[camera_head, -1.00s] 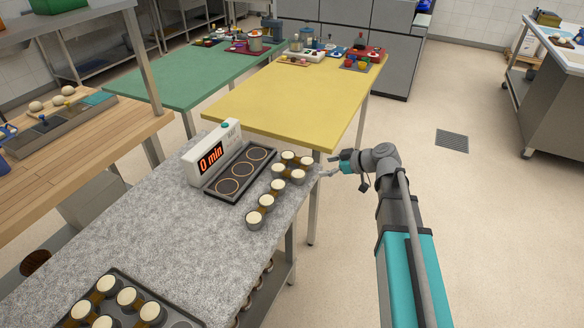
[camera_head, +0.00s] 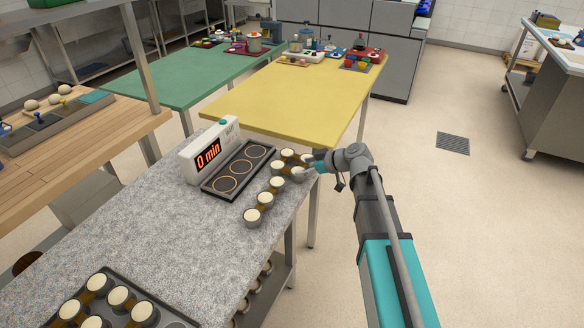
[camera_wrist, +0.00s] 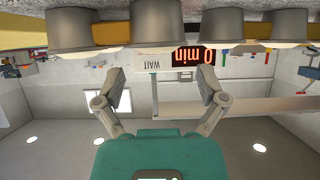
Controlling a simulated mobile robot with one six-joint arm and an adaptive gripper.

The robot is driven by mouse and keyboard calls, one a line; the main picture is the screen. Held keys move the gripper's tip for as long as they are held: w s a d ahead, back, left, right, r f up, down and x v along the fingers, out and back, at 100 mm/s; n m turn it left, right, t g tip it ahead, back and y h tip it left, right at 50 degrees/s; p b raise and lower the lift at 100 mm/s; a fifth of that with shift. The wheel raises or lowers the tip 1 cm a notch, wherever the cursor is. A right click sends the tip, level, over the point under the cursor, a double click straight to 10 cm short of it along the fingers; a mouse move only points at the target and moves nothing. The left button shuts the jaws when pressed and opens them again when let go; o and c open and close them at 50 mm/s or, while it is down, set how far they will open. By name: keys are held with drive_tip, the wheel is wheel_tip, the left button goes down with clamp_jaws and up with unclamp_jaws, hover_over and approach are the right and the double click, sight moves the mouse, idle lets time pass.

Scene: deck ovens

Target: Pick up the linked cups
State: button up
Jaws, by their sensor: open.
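Several grey cups with cream-coloured tops, joined by yellow-brown links, stand upright on the grey speckled counter in the head view. One linked group (camera_head: 264,198) runs toward the front; more cups (camera_head: 287,154) stand in a cluster at the counter's far right corner. My gripper (camera_head: 310,166) is at the right side of that cluster; touching or just apart, I cannot tell. In the upside-down wrist view, a row of grey cups (camera_wrist: 157,24) with a yellow link (camera_wrist: 112,34) crosses the top. My gripper (camera_wrist: 160,80) is open there, nothing between its fingers.
Another tray with more cups (camera_head: 190,321) is at the front. A yellow table (camera_head: 290,95) stands behind. Right of the counter is open floor.

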sight(291, 169)
idle(0.3)
drive_tip(key=b+x, duration=0.2)
drive_tip(key=x, duration=0.2)
drive_tip(key=shift+w+f, duration=0.1)
drive_tip(key=shift+w+a+f+b, duration=0.15)
drive_tip(key=shift+a+b, duration=0.15)
drive_tip(key=shift+a, duration=0.15)
drive_tip(key=c, duration=1.1)
clamp_jaws()
